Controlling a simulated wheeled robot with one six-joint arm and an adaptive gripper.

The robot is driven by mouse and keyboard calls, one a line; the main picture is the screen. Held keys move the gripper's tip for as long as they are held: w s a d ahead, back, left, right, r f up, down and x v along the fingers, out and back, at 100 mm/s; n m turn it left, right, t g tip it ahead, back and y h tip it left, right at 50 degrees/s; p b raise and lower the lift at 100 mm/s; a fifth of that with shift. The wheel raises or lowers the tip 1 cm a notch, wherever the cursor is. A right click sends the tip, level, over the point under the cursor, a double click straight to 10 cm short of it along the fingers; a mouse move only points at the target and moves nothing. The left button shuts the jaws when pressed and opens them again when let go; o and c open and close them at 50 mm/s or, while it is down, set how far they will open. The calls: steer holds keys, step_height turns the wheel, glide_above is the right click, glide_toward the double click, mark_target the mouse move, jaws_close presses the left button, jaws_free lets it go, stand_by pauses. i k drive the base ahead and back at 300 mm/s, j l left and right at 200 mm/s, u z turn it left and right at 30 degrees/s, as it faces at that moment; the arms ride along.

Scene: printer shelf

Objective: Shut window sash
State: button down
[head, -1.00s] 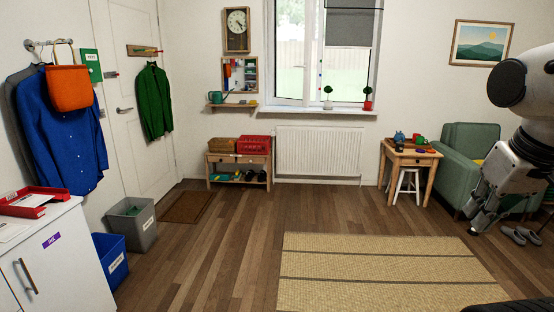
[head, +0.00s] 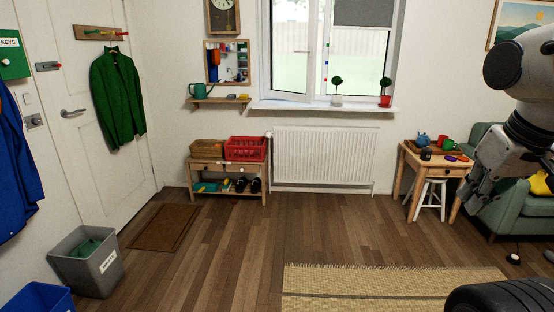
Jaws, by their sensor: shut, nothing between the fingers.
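The window (head: 330,52) is in the far wall, above a white sill (head: 322,107). Its left sash (head: 309,50) has a white frame and seems to stand ajar, its edge apart from the fixed frame; how far it is swung is hard to tell. A grey blind (head: 362,12) covers the top of the right pane. My gripper (head: 470,205) hangs low at the right of the head view, shut and empty. It is well short of the window, in front of the small table and armchair.
A radiator (head: 324,155) is under the sill. Potted plants stand on the sill, one in a red pot (head: 385,100). A shoe bench (head: 228,178) is left of the radiator, a wooden table (head: 437,165) right. The wooden floor (head: 240,235) and rug (head: 390,285) are open.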

mark_target(268, 87)
steer(key=i, duration=3.05)
steer(key=i+z, duration=0.15)
steer(key=i, duration=0.55)
steer(key=i+j, duration=0.2)
steer(key=i, duration=0.5)
